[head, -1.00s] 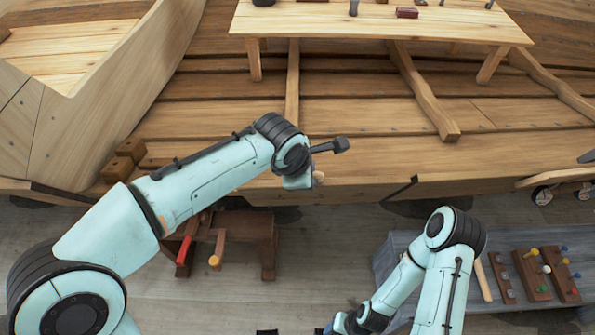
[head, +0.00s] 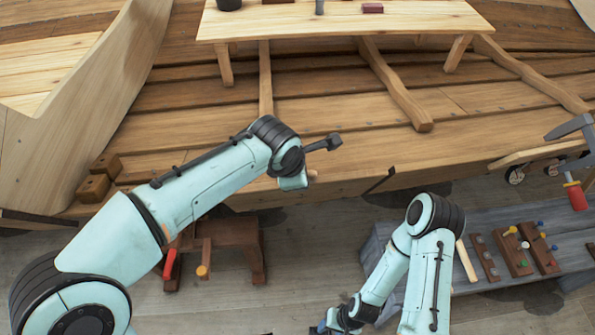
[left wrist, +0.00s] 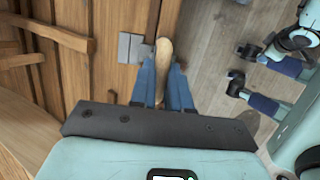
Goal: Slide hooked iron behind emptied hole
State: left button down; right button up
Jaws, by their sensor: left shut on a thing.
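My left gripper (left wrist: 160,88) is shut on a pale wooden handle (left wrist: 163,58), held at the edge of the planked hull (left wrist: 95,58). A grey metal block (left wrist: 130,47) shows right beside the handle; I cannot tell whether they are one tool. In the head view the left gripper is mostly hidden below its wrist, with a bit of wood (head: 313,175) showing. A thin black bent iron (head: 380,181) shows at the hull's lower edge. My right gripper (head: 326,328) is low at the bottom edge; its jaws are unclear. I cannot make out the emptied hole.
A wooden bench (head: 350,22) with small items stands above the hull. A brown sawhorse (head: 235,235) stands below my left arm.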

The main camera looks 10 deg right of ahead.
pick_arm(q)
jog(key=shift+d+p, duration=0.4)
jog(key=shift+d, duration=2.3)
pick_arm(e)
jog(key=shift+w+r, duration=0.25)
jog(key=shift+r, duration=0.2)
pick_arm(q)
jog(key=shift+d+p, duration=0.65)
jog(key=shift+d, duration=2.1)
pick_arm(e)
jog(key=shift+w+r, duration=0.4)
jog(key=shift+r, duration=0.4)
pick_arm(q)
jog(key=shift+d, duration=0.65)
pick_arm(e)
jog(key=shift+r, duration=0.1)
pick_arm(q)
jog(key=shift+r, duration=0.1)
